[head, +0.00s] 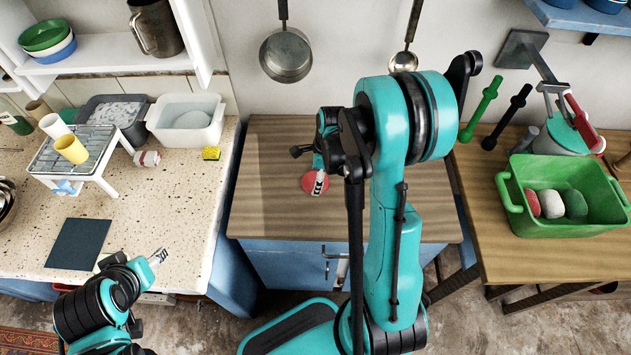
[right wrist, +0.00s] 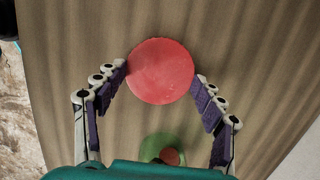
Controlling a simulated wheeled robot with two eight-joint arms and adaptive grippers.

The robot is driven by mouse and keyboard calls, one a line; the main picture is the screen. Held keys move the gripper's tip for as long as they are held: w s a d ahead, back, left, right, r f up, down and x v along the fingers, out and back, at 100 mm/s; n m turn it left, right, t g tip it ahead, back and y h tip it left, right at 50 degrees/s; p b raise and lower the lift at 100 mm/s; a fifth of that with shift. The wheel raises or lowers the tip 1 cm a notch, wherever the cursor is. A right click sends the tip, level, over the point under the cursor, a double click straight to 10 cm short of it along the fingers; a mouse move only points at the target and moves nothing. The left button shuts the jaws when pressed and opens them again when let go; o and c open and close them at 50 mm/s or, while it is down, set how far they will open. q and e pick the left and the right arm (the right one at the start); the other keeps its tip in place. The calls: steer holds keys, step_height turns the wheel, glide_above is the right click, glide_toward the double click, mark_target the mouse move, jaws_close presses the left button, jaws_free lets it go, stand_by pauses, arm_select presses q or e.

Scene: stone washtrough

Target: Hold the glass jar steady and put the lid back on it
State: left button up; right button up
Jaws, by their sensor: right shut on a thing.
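A round red lid (head: 310,184) is over the brown wooden worktop in the middle of the head view. In the right wrist view the lid (right wrist: 160,70) sits between the two fingers of my right gripper (right wrist: 161,78), which is shut on its edges. A round greenish thing (right wrist: 149,146), perhaps the glass jar seen from above, shows apart from the lid, partly cut off by my gripper body. I cannot make out the jar in the head view, where my right arm blocks part of the worktop. My left gripper (head: 158,257) is at lower left, far from the lid; its jaw opening is unclear.
The speckled counter at left holds a white rack (head: 80,152), a yellow cup (head: 71,149), tubs, a yellow sponge (head: 211,153) and a dark mat (head: 77,244). A green basin (head: 565,222) stands on the right table. The worktop left of the lid is clear.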

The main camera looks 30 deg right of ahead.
steer(key=shift+r, duration=0.1)
step_height(320, 180, up, 10)
steer(key=p, duration=0.3)
steer(key=shift+p, duration=0.4)
steer(key=a+f+n+g, duration=0.1)
steer(key=a+n, duration=0.2)
steer(key=n, duration=0.4)
steer(key=a+f+n+g, duration=0.1)
steer(key=a+n, duration=0.2)
steer(key=n, duration=0.4)
steer(key=a+f+n+h+b, duration=0.1)
steer(key=a+f+n, duration=0.1)
steer(key=n, duration=0.5)
steer(key=shift+w+a+g, duration=0.4)
steer(key=shift+a, duration=0.45)
steer(key=n, duration=0.1)
steer(key=a+n, duration=0.1)
steer(key=n, duration=0.1)
steer(key=shift+a+f+h, duration=0.15)
steer(key=shift+h, duration=0.15)
